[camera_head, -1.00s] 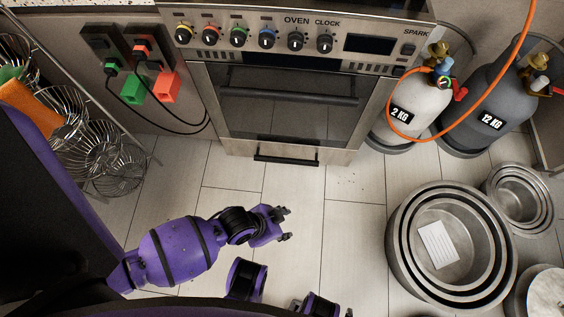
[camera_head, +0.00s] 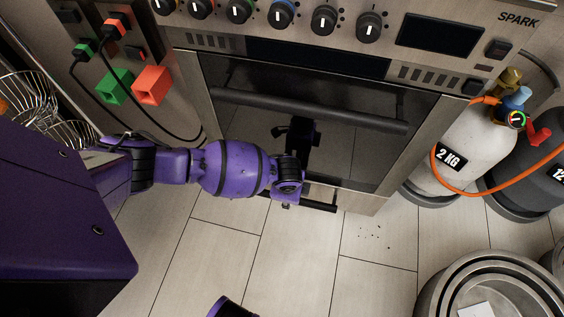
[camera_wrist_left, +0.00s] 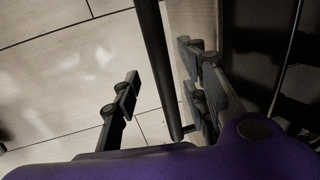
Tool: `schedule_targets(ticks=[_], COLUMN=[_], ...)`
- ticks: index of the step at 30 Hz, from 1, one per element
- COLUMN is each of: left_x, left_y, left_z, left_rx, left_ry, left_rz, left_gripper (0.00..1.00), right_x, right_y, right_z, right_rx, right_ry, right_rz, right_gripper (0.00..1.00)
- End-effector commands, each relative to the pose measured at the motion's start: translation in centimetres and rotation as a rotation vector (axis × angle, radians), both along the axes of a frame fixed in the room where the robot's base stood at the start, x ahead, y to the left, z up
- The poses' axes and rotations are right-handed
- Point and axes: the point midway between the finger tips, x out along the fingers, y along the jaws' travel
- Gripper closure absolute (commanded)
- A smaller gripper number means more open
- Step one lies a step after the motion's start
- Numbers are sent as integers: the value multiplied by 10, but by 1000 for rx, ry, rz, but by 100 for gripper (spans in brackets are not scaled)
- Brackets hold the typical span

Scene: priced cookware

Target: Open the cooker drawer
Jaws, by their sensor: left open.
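The cooker (camera_head: 420,135) stands ahead with its low drawer front (camera_head: 360,204) under the oven door. The drawer looks shut. Its black bar handle (camera_head: 321,206) shows just right of my left gripper (camera_head: 286,202), which covers the rest of it. In the left wrist view, a dark bar, which looks like the drawer handle (camera_wrist_left: 156,55), runs between the two fingers of my left gripper (camera_wrist_left: 160,75). The fingers are apart, one on each side of the bar, with a clear gap on the left finger's side.
The oven door handle (camera_head: 310,108) runs above my left gripper. Gas cylinders (camera_head: 470,150) stand right of the cooker, and metal pans (camera_head: 500,285) lie at the lower right. Wire baskets (camera_head: 28,95) are at the left.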

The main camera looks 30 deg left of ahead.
Motion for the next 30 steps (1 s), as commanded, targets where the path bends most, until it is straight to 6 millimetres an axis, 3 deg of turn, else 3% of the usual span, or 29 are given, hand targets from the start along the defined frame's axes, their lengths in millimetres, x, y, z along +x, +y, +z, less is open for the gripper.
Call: schedule_targets(ticks=[1, 6, 18, 27, 30], left_x=[3, 8, 10, 9, 9], left_y=[-1, 0, 0, 1, 1], left_z=[-12, -31, -36, -36, -36], left_rx=[-1, -3, -3, -3, -3], left_ry=[0, -2, -4, -4, -4], left_rz=[0, -1, -1, -1, -1], left_gripper=[60, 60, 61, 100, 100], right_x=[-2, -3, 5, 2, 0], right_y=[0, -1, -2, -1, -1], right_z=[-9, -20, -16, -19, -20], right_rx=[-1, -3, -5, -4, -3], right_ry=[10, 20, 7, 13, 17], right_rz=[3, 16, 38, 32, 29], right_gripper=[60, 60, 60, 60, 60])
